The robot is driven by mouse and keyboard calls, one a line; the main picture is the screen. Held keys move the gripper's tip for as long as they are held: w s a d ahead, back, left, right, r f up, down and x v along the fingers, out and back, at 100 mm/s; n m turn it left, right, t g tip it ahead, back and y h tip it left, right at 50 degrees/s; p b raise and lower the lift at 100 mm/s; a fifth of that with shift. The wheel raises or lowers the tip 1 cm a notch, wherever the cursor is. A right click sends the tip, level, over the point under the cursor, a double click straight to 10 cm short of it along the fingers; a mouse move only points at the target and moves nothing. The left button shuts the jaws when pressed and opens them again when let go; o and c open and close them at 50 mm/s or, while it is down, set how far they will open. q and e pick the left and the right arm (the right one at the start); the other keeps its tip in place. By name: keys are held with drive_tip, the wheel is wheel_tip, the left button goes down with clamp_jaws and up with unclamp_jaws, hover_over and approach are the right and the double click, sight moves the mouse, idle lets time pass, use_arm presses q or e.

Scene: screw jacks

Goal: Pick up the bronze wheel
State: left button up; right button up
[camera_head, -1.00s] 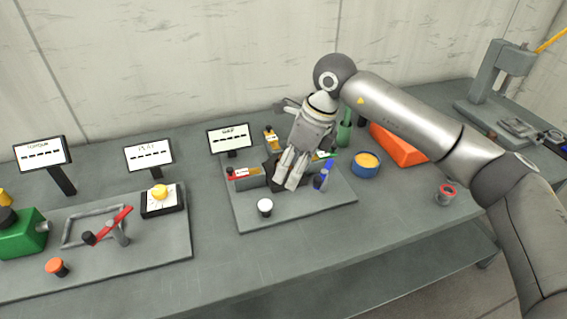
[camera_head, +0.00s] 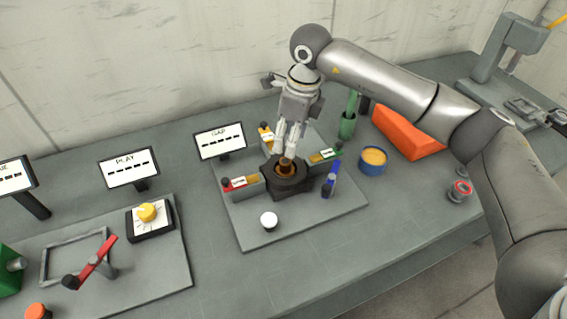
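A small bronze round piece (camera_head: 287,168), which looks like the bronze wheel, sits in the centre opening of a black fixture (camera_head: 289,186) on the grey plate. Its upper part is partly hidden by my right gripper (camera_head: 288,156). That gripper points down from above, its fingertips right at the bronze piece. The fingers are close together, but I cannot tell whether they are closed on it. My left gripper is out of view.
A blue cup (camera_head: 373,161) and an orange wedge (camera_head: 408,132) lie to the right.

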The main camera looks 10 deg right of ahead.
sight(285, 161)
drive_tip(key=shift+s+a+f, duration=0.1)
drive_tip(key=shift+f, duration=0.8)
drive_tip(key=shift+f+p, duration=0.3)
drive_tip(key=shift+a+f+p, duration=0.1)
drive_tip(key=shift+f+p, duration=0.2)
drive_tip(key=shift+f, duration=0.05)
drive_tip(key=f+p, duration=0.1)
drive_tip(key=f, duration=0.2)
drive_tip(key=shift+a+f+p, duration=0.2)
drive_tip(key=shift+p, duration=0.2)
drive_tip(key=shift+w+f, duration=0.2)
drive_tip(key=shift+f, duration=0.3)
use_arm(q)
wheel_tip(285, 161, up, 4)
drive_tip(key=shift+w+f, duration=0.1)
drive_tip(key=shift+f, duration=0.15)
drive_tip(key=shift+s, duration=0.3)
use_arm(e)
clamp_jaws()
